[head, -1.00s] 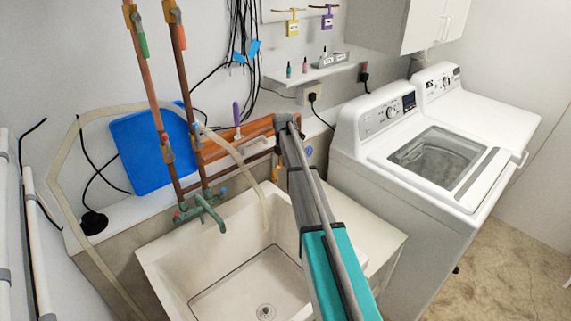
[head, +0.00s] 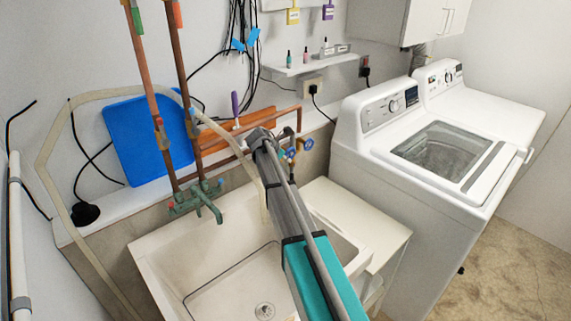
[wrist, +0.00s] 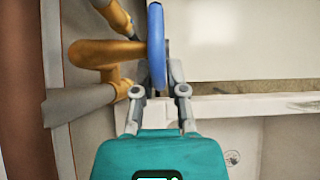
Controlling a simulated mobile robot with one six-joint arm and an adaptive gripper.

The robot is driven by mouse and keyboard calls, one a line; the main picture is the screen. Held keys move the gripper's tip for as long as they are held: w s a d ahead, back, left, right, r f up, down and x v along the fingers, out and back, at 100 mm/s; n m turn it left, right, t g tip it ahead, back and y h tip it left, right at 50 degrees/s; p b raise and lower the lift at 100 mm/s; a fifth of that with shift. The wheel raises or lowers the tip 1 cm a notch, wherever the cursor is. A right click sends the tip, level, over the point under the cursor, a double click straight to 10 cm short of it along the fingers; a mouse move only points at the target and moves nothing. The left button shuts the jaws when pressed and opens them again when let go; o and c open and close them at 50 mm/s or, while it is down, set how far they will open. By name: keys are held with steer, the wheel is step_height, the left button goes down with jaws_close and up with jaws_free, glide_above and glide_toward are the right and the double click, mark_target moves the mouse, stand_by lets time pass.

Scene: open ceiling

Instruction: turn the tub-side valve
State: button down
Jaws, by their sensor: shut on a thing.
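A blue handwheel (wrist: 156,45) on a brass valve body (wrist: 105,55) stands edge-on in the wrist view. My gripper (wrist: 158,80) is shut on this wheel, with one finger on each side of it. The fingertips are partly hidden by the wheel. In the head view, two blue handwheels show just right of my arm's end, one nearer the tub (head: 291,154) and one farther right (head: 305,144). My fingers are hard to make out there, behind my arm.
The white tub (head: 160,270) is below, with a drain (head: 265,310). A green faucet (head: 198,198) and copper pipes are on the left. A washer (head: 440,150) stands on the right. A second brass valve part (wrist: 115,15) is close beyond the held one.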

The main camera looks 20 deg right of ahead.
steer(key=shift+f+h+b, duration=0.15)
steer(key=shift+h+b, duration=0.2)
steer(key=shift+h, duration=0.05)
steer(key=c, duration=0.7)
jaws_free()
steer(key=shift+r+y+p, duration=0.25)
steer(key=shift+y+p, duration=0.05)
steer(key=shift+p, duration=0.4)
